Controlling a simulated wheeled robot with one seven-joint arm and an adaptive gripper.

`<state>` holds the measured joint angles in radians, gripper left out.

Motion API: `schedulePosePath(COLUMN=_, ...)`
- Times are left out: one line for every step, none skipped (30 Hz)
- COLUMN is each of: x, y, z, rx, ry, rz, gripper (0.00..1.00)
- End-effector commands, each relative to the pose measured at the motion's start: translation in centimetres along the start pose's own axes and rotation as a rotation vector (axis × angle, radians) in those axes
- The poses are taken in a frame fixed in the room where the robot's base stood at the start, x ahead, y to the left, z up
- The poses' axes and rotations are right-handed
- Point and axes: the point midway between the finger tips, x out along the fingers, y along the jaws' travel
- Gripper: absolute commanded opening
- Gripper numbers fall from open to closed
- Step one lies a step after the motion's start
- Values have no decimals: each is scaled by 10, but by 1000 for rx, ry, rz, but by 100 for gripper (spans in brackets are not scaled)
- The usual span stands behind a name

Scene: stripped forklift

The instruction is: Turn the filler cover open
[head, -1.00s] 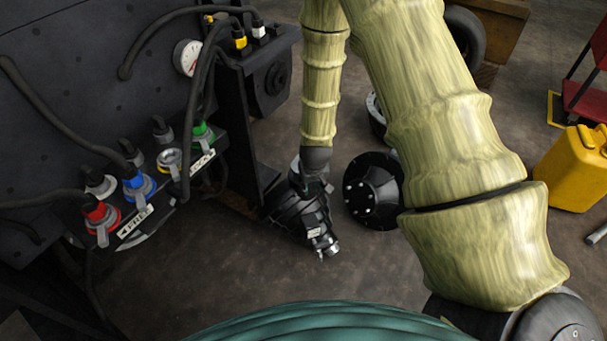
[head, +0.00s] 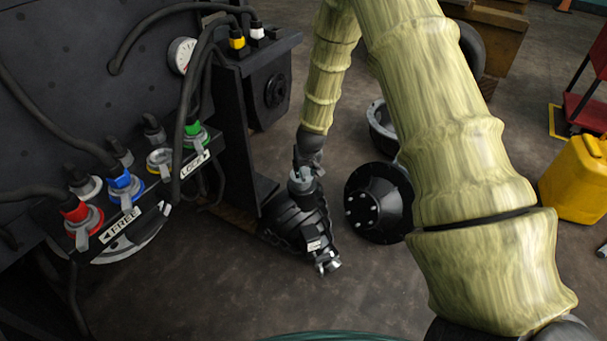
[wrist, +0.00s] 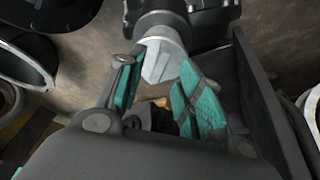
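The filler cover appears to be the pale grey cap with a flat raised grip (wrist: 162,62) on the dark unit in the wrist view. In the head view a grey cap (head: 301,181) tops the black ribbed unit (head: 292,218). My gripper (wrist: 158,68) has its teal-padded fingers spread, one on each side of the cap's grip. In the head view my gripper (head: 310,160) is small, dark and partly hidden at the cap.
A dark panel (head: 85,75) with hoses and red, blue, yellow and green couplings stands left, with FREE and LOCK labels. A dark plate (wrist: 270,95) stands close right of my gripper. A black hub (head: 378,203) and yellow can (head: 577,180) are right.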

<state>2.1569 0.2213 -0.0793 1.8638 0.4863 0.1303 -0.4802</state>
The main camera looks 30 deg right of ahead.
Motion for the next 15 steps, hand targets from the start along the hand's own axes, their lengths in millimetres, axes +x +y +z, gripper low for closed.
schedulePosePath(x=10, y=0, z=1, rx=0, ry=0, rz=0, gripper=36)
schedulePosePath(x=13, y=0, z=1, rx=0, ry=0, rz=0, gripper=36)
schedulePosePath(x=18, y=0, z=1, rx=0, ry=0, rz=0, gripper=36)
schedulePosePath(x=21, y=0, z=1, rx=0, ry=-1, rz=0, gripper=36)
schedulePosePath(x=24, y=0, z=1, rx=0, ry=0, rz=0, gripper=36)
schedulePosePath(x=27, y=0, z=0, rx=0, ry=0, rz=0, gripper=36)
schedulePosePath(x=29, y=0, z=0, rx=0, ry=0, rz=0, gripper=36)
schedulePosePath(x=30, y=0, z=0, rx=0, ry=0, rz=0, gripper=36)
schedulePosePath(x=32, y=0, z=0, rx=-1, ry=0, rz=0, gripper=36)
schedulePosePath(x=33, y=0, z=0, rx=-1, ry=0, rz=0, gripper=36)
schedulePosePath(x=34, y=0, z=0, rx=-1, ry=0, rz=0, gripper=36)
schedulePosePath(x=35, y=0, z=0, rx=-1, ry=0, rz=0, gripper=36)
schedulePosePath(x=35, y=0, z=0, rx=-1, ry=0, rz=0, gripper=36)
schedulePosePath(x=36, y=0, z=0, rx=-1, ry=0, rz=0, gripper=36)
schedulePosePath(x=36, y=0, z=0, rx=-1, ry=0, rz=0, gripper=36)
